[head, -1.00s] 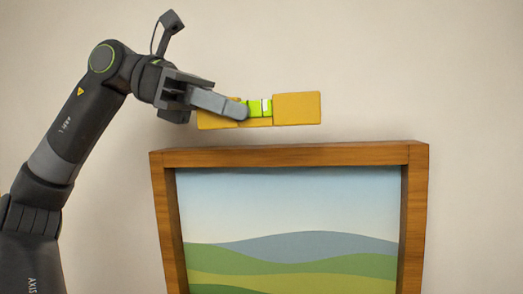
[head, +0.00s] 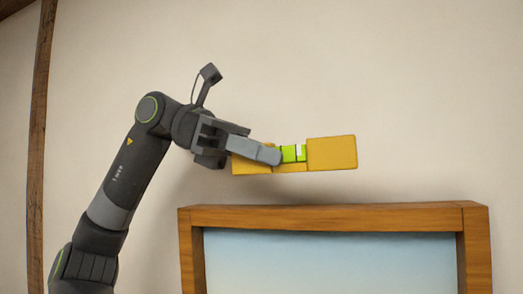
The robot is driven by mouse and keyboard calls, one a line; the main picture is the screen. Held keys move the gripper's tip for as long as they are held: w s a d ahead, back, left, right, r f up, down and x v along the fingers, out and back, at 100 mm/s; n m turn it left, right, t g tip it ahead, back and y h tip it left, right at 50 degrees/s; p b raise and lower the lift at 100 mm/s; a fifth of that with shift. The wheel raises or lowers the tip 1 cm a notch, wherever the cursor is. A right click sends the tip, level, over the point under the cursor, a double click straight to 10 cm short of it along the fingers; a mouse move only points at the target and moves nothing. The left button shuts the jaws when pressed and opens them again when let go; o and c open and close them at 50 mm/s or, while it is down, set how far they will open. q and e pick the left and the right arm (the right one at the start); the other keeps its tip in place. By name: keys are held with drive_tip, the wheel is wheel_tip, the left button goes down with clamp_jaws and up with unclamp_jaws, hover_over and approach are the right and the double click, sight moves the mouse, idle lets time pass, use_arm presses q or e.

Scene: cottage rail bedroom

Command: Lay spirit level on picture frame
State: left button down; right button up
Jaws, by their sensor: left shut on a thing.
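The spirit level (head: 332,154) is a yellow bar with a green vial window in its middle. My left gripper (head: 272,155) is shut on it, left of the vial, and holds it roughly level in the air. The picture frame (head: 335,217) is wooden, with a pale blue picture inside, and stands below the level. A gap of wall shows between the level and the frame's top edge. The frame's lower part is cut off by the view. My right gripper is not in view.
A dark wooden post (head: 40,150) runs up the left side. The plain beige wall (head: 430,90) behind is bare, and the space above and right of the level is clear.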

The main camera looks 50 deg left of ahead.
use_arm(q)
drive_tip(key=w, duration=0.1)
hover_over(281, 209)
drive_tip(key=shift+f, duration=1.25)
drive_tip(key=shift+s+f+b, duration=0.1)
drive_tip(key=shift+f+b, duration=0.6)
drive_tip(key=shift+b, duration=0.1)
drive_tip(key=shift+f+b, duration=0.55)
drive_tip(key=shift+f, duration=0.05)
drive_tip(key=c, duration=1.2)
unclamp_jaws()
